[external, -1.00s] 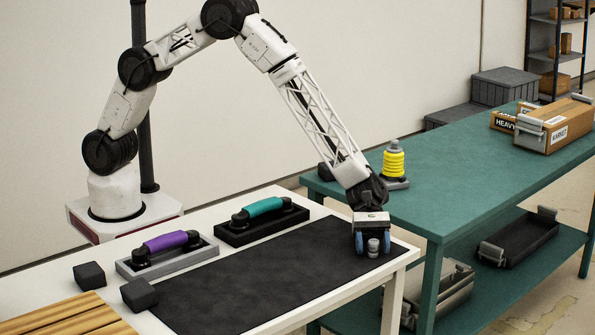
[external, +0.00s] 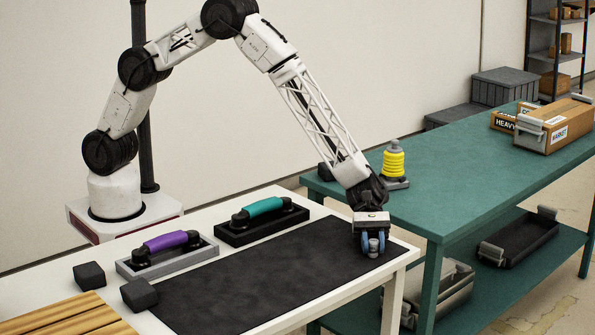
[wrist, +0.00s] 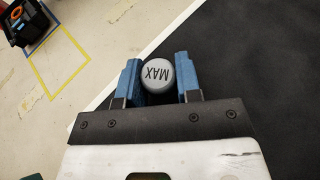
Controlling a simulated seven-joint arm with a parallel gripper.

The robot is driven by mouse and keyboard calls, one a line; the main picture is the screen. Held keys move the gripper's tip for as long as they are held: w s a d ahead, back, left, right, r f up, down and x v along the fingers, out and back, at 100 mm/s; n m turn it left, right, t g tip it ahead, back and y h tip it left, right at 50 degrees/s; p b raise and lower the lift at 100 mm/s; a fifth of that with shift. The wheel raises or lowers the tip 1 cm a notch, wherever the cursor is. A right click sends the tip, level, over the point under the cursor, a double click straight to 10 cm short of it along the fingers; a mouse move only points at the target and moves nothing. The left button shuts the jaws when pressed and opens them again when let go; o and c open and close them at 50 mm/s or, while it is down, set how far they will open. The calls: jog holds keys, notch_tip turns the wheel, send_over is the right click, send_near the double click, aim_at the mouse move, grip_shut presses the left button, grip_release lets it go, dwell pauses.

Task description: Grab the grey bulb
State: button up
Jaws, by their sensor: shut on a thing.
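The grey bulb (external: 373,246) stands on the black mat (external: 270,275) near its right end. The bulb's lower part is hidden in the wrist view.
A purple-handled tool (external: 165,242) and a teal-handled tool (external: 262,212) lie in trays at the table's back. Two black blocks (external: 89,275) sit at the left. A green bench (external: 450,190) with a yellow ringed object (external: 393,160) stands to the right. The mat's middle is clear.

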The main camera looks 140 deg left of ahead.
aim_at(372, 240)
jog(key=shift+r, duration=0.15)
jog(key=shift+r, duration=1.4)
jog(key=shift+s+r, duration=0.2)
jog(key=shift+r, duration=0.1)
jog(key=s+d, duration=0.1)
jog(key=s, duration=0.4)
jog(key=s+d+r, duration=0.1)
jog(key=s+d, duration=0.1)
jog(key=s, duration=0.3)
jog(key=s+d, duration=0.1)
jog(key=s, duration=0.4)
jog(key=shift+d+r, duration=0.15)
jog(key=shift+d, duration=0.05)
